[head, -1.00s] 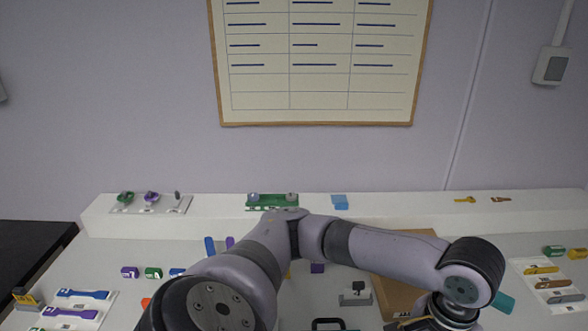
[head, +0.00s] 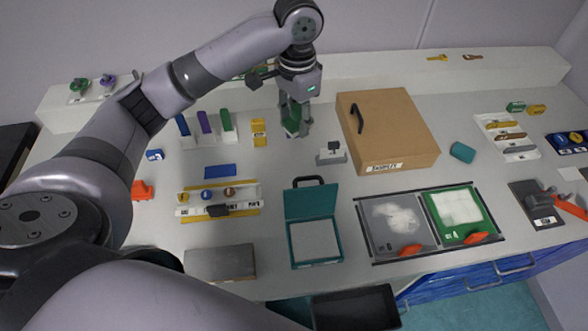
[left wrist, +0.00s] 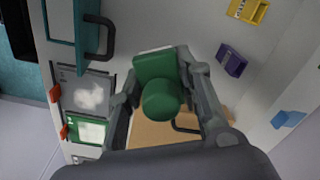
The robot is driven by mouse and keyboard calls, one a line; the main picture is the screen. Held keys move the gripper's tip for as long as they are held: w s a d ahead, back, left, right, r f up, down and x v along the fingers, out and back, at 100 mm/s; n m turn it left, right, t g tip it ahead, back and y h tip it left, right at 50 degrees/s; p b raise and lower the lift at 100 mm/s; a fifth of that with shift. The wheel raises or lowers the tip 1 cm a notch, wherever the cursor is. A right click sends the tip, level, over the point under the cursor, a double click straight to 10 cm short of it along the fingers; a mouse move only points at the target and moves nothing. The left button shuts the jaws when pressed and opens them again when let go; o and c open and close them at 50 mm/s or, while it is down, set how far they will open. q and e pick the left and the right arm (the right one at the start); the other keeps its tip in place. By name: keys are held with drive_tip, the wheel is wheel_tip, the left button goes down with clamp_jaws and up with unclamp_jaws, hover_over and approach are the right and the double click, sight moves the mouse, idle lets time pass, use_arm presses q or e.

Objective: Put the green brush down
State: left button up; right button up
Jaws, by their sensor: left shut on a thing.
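The green brush (head: 293,121) is held between the fingers of my left gripper (head: 295,128), over the back middle of the bench. In the left wrist view the brush (left wrist: 160,98) shows as a rounded green knob on a green block with a pale edge, with a finger of the gripper (left wrist: 165,95) on each side. The brush is low over the bench top; I cannot tell whether it touches it. My right gripper is not in view.
A small grey stand (head: 331,153) and a brown box (head: 385,130) are right of the gripper. A yellow holder (head: 259,132) and upright blue, purple and green pieces (head: 228,121) are left. A teal open case (head: 312,215) lies in front. Bare bench lies around the brush.

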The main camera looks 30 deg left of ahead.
use_arm(q)
drive_tip(key=shift+w+a+r+m, duration=0.2)
drive_tip(key=shift+w+a+m, duration=0.2)
drive_tip(key=shift+w, duration=0.35)
drive_tip(key=shift+f, duration=0.4)
drive_tip(key=p, duration=0.2)
hover_over(295, 174)
wheel_tip(295, 174, down, 14)
drive_tip(key=shift+d+f, duration=0.1)
drive_tip(key=shift+f, duration=0.15)
drive_tip(key=shift+f+p, duration=0.45)
drive_tip(key=shift+f, duration=1.9)
drive_tip(key=o, duration=0.7)
drive_tip(key=shift+f, duration=0.15)
drive_tip(key=o, duration=0.4)
